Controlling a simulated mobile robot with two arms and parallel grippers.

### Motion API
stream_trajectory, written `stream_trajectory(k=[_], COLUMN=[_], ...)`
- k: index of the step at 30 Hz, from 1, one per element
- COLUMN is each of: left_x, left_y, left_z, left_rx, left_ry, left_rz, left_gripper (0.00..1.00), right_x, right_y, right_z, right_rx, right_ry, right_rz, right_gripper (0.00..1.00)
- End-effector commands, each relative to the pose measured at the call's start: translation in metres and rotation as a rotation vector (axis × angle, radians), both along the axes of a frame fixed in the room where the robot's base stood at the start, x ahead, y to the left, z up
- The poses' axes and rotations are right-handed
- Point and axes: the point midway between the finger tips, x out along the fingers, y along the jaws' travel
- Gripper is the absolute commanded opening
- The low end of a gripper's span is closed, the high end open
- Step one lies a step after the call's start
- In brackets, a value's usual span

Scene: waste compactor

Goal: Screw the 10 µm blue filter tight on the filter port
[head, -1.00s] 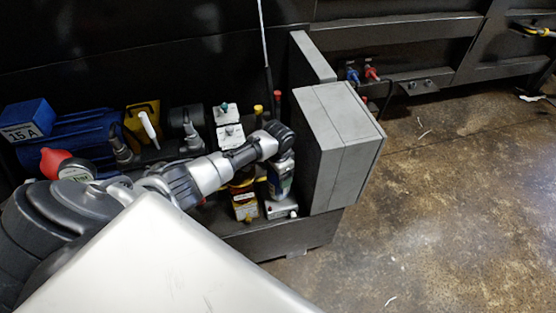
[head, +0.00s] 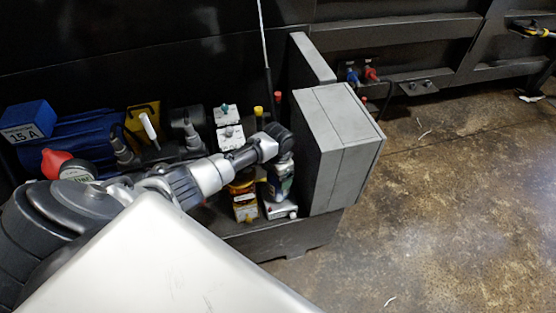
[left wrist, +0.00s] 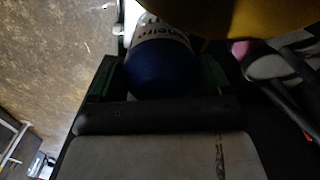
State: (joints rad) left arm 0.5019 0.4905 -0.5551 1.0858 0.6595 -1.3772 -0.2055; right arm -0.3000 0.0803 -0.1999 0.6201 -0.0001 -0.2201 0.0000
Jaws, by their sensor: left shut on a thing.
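My left gripper (head: 282,158) reaches over the power unit from the left, its fingers closed around the blue filter (head: 280,182). In the left wrist view, the filter's dark blue rounded body with a white printed band (left wrist: 160,62) sits between the two finger pads. In the head view the filter stands roughly upright directly above a silver block (head: 281,211). The filter port and its thread are hidden beneath the filter, so I cannot tell how tightly it is seated. My right gripper is not in view.
A yellow filter (head: 241,184) stands close left of the blue one, on another block (head: 245,210). A grey box (head: 337,150) stands close on the right. Behind are white valve blocks (head: 229,136) and yellow and red knobs (head: 258,111).

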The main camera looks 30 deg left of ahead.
Motion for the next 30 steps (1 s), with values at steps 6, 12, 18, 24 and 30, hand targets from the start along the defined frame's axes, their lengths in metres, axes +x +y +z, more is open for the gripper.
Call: stream_trajectory(k=[6,12,18,24,30], left_x=[0.0008,0.0008,0.0014,0.0014,0.0014], left_y=[0.0,0.0001,0.0013,0.0014,0.0012], left_z=[-0.0007,-0.0005,0.0,-0.0009,-0.0009], left_rx=[-0.001,0.0,0.001,0.0,-0.001], left_ry=[-0.002,-0.002,-0.003,-0.002,-0.002], left_rz=[0.0,-0.005,-0.223,-0.433,-0.453], left_gripper=[0.76,0.51,0.5,0.5,0.5], right_x=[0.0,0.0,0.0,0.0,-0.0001], right_y=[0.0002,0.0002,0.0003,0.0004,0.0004], right_z=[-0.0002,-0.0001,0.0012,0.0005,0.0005], right_rx=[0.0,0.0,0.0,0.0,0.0], right_ry=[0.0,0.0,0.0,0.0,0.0], right_rz=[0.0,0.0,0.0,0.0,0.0], right_gripper=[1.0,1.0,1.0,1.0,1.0])
